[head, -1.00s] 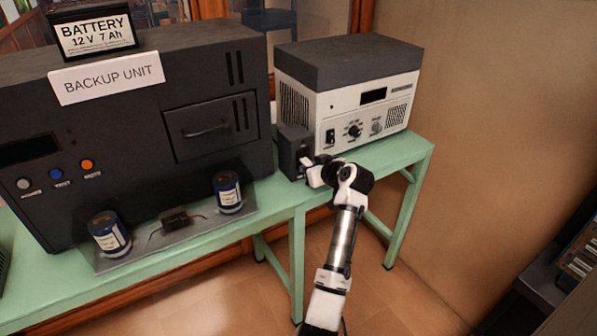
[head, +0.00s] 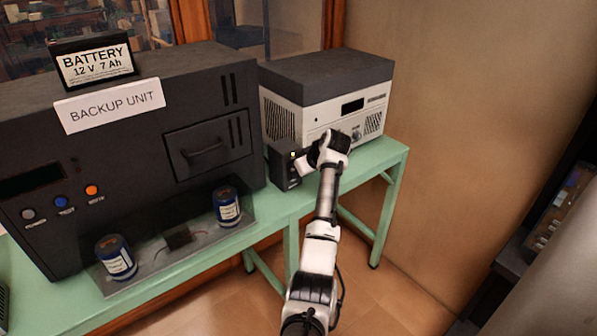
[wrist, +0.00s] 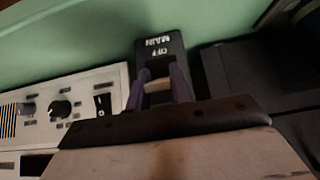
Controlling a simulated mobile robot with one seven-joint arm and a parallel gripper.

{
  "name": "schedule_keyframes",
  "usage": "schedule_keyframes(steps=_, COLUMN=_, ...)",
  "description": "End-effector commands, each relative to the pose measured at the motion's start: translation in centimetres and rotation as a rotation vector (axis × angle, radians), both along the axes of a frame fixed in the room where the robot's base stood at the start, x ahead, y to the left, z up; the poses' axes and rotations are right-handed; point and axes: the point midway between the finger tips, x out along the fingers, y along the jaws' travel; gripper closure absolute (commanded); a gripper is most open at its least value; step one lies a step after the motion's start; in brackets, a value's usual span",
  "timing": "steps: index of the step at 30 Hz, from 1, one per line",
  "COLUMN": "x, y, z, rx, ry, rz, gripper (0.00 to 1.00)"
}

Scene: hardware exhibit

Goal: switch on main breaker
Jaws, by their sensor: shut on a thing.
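The main breaker (head: 283,171) is a small dark box on the green bench, at the front left corner of the white and grey unit. In the wrist view its dark face (wrist: 158,46) reads "MAIN" and "OFF". A pale lever or handle (wrist: 158,86) shows below that lettering. My gripper (wrist: 163,88) has its two fingers on either side of this lever, shut on it. In the head view my gripper (head: 304,163) is at the breaker's upper front, and my wrist hides part of the unit behind. The lever's exact position is hard to tell.
The white and grey unit (head: 300,110) stands right behind the breaker; its knob and rocker switch show close by in the wrist view. The large black backup unit (head: 110,150) stands to the left, with blue cylinders (head: 227,207) before it. Floor is free at front right.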

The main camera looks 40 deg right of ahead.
Motion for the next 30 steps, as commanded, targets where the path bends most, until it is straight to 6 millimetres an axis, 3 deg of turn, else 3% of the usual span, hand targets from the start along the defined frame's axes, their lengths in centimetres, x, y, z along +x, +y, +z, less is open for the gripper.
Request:
schedule_keyframes(steps=12, x=0.45, y=0.02, z=0.85, rx=-0.006, ry=0.165, rz=0.002, gripper=1.00)
schedule_keyframes(steps=27, x=0.47, y=0.02, z=0.79, rx=-0.007, ry=0.182, rz=0.001, gripper=1.00)
schedule_keyframes(steps=28, x=0.47, y=0.02, z=0.79, rx=-0.007, ry=0.182, rz=0.001, gripper=0.76)
schedule_keyframes(steps=30, x=0.47, y=0.02, z=0.79, rx=-0.007, ry=0.182, rz=0.001, gripper=0.66)
